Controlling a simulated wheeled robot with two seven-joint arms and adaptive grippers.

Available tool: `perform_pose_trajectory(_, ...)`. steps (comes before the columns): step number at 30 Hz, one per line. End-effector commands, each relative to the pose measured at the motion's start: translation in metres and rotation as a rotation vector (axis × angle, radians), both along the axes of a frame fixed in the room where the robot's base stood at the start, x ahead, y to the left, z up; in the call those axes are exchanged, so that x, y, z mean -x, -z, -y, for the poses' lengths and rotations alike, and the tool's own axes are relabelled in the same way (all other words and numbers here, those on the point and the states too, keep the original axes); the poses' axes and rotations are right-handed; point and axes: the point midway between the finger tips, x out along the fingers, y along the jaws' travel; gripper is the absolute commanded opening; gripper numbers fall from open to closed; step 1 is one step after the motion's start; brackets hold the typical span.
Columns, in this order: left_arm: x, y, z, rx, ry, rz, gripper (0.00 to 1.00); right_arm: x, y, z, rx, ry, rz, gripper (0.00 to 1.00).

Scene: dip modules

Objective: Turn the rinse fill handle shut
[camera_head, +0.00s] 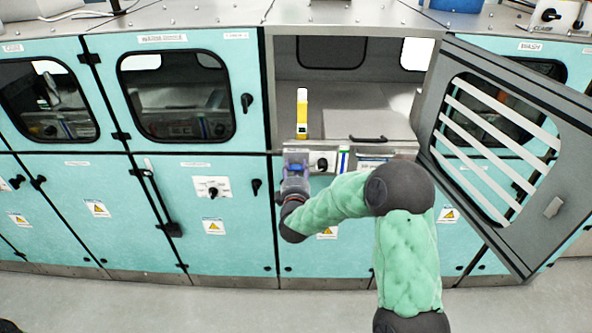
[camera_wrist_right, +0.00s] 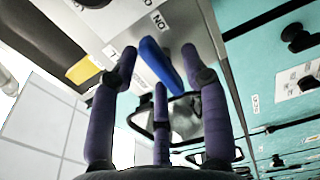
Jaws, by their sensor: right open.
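A blue lever handle (camera_wrist_right: 158,60) shows in the right wrist view, on a pale metal panel with small lettered labels. I cannot read its full label, so I cannot be sure it is the rinse fill handle. My right gripper (camera_wrist_right: 160,76) is open, with its purple fingers around the blue handle and a gap on either side; contact is not clear. My left gripper is not in view.
A black knob (camera_head: 322,163) sits just right of the gripper. A yellow-and-white upright piece (camera_head: 302,112) stands above it. The open windowed door (camera_head: 432,130) swings out to the right. Closed teal doors (camera_head: 222,235) line the left.

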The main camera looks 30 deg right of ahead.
Motion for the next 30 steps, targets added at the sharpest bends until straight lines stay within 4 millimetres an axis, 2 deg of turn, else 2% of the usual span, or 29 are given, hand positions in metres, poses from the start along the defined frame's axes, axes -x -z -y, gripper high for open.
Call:
perform_pose_trajectory(1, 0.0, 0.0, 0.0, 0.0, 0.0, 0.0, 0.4, 0.0, 0.0, 0.0, 0.0, 0.0, 0.0, 0.46)
perform_pose_trajectory(2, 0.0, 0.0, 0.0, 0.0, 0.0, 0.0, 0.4, 0.0, 0.0, 0.0, 0.0, 0.0, 0.0, 0.41)
perform_pose_trajectory(6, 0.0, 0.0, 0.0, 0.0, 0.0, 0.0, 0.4, 0.0, 0.0, 0.0, 0.0, 0.0, 0.0, 0.01)
perform_pose_trajectory(20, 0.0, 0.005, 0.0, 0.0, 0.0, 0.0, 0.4, 0.0, 0.001, 0.0, -0.047, 0.0, 0.029, 0.0)
perform_pose_trajectory(30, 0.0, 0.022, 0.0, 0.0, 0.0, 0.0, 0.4, 0.001, 0.003, 0.001, -0.254, 0.0, 0.156, 0.0)
